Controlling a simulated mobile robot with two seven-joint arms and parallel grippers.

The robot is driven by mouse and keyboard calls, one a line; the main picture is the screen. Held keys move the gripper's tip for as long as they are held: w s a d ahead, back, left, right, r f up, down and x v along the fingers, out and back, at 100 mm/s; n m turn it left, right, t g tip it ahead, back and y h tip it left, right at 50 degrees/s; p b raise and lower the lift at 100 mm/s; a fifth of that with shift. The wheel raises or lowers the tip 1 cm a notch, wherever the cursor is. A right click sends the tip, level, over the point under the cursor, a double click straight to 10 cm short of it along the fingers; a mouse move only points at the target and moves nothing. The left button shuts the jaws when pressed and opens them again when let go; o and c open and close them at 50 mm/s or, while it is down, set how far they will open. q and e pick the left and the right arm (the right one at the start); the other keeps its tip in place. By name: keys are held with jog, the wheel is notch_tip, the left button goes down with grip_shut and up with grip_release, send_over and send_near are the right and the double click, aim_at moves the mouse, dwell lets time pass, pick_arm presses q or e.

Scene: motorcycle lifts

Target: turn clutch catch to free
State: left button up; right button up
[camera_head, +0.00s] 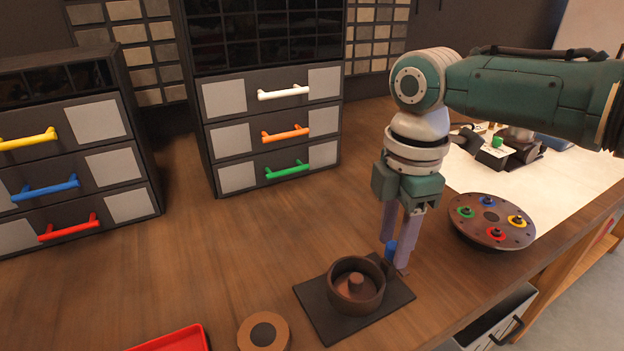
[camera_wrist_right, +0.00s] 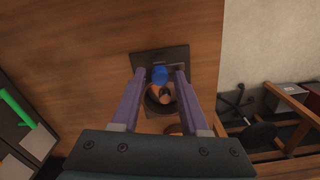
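The clutch unit is a brown round housing (camera_head: 355,287) with a central post, on a black square plate (camera_head: 318,306). A blue catch knob (camera_head: 391,250) stands at the plate's far right corner beside the housing. My right gripper (camera_head: 397,258) points down over that corner, with its purple fingers on either side of the knob. In the right wrist view the blue knob (camera_wrist_right: 160,74) sits between the fingertips of the right gripper (camera_wrist_right: 160,76), with a gap on each side. The right gripper is open. My left gripper is not in view.
A round disc with coloured pegs (camera_head: 490,220) lies right of the gripper. A red tray (camera_head: 178,340) and a tan ring (camera_head: 264,332) lie at the front. Drawer cabinets (camera_head: 262,125) stand behind. The middle of the wooden bench (camera_head: 230,245) is clear.

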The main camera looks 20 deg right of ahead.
aim_at(394, 245)
jog(key=shift+o, duration=0.7)
notch_tip(394, 245, up, 10)
jog(key=shift+p, duration=0.35)
jog(key=shift+f, duration=0.15)
